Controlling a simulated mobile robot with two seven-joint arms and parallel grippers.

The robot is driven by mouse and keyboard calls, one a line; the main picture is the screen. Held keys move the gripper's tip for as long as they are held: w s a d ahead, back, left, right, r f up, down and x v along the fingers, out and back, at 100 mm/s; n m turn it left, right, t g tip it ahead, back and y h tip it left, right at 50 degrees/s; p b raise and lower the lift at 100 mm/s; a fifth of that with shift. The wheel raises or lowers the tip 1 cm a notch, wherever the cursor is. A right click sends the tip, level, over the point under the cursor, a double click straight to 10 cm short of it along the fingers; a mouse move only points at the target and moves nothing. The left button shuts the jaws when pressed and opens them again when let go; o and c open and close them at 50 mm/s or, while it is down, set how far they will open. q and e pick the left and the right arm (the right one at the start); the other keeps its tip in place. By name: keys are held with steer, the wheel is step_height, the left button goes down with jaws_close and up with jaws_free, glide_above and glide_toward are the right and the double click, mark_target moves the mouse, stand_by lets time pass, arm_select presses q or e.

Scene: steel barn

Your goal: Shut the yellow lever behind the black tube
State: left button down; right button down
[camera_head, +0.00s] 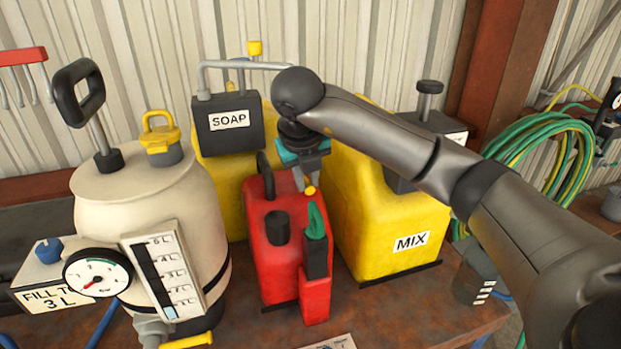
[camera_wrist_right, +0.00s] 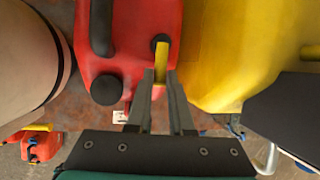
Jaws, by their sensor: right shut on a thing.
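The yellow lever (camera_head: 310,190) sits on top of the red can (camera_head: 258,210), behind the black tube (camera_head: 316,257) with its green upper part (camera_head: 316,221). My right gripper (camera_head: 306,188) reaches down from above, its fingertips at the lever. In the right wrist view the lever (camera_wrist_right: 161,62) runs from a dark round pivot to between the fingertips of my right gripper (camera_wrist_right: 160,80), which is shut on it. The black tube cannot be made out there. My left gripper is in neither view.
A cream tank (camera_head: 150,210) with a gauge (camera_head: 97,273) stands left of the red can. A yellow SOAP container (camera_head: 220,165) stands behind, a yellow MIX container (camera_head: 375,215) at right. The can's black handle (camera_head: 265,175) rises close to my gripper.

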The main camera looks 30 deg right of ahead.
stand_by(0.4)
steer(key=c, duration=0.8)
jaws_free()
steer(key=shift+a, duration=0.1)
steer(key=shift+r, duration=0.1)
steer(key=shift+s+a+r, duration=0.1)
steer(key=shift+a+r, duration=0.05)
steer(key=shift+r, duration=0.2)
steer(key=p+v, duration=0.3)
steer(key=v, duration=1.1)
steer(key=shift+a+r, duration=0.1)
steer(key=shift+a, duration=0.05)
